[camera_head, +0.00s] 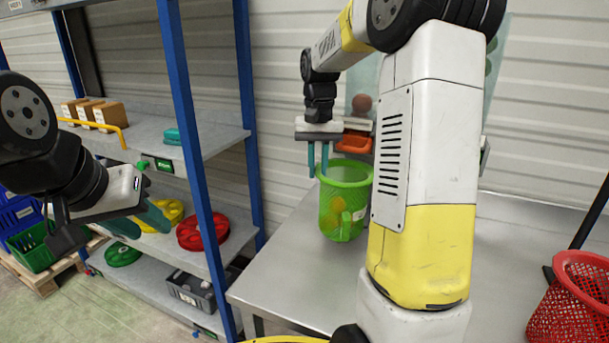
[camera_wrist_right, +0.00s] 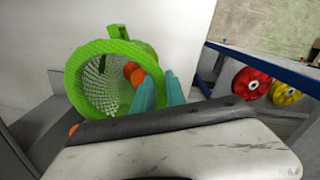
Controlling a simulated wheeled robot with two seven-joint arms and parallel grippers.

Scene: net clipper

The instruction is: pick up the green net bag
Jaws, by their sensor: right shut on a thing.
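The green net bag (camera_head: 335,212) is a bright green mesh container with a solid rim, at the grey table behind my right arm. Something orange-yellow (camera_head: 339,208) shows inside it. My right gripper (camera_head: 318,174) points down at its left rim and is shut on it. In the right wrist view one teal finger is inside the mouth of the bag (camera_wrist_right: 84,96) and the other outside, with the wall between them. I cannot tell whether its base touches the table. My left gripper (camera_head: 142,222) is empty in front of the shelf, its teal fingers apart.
The grey table (camera_head: 285,265) is clear left of the bag. A red basket (camera_head: 570,310) stands at the right. An orange tray (camera_head: 353,144) is behind the bag. A blue-post shelf (camera_head: 196,150) at the left holds boxes and a red wheel (camera_head: 205,232).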

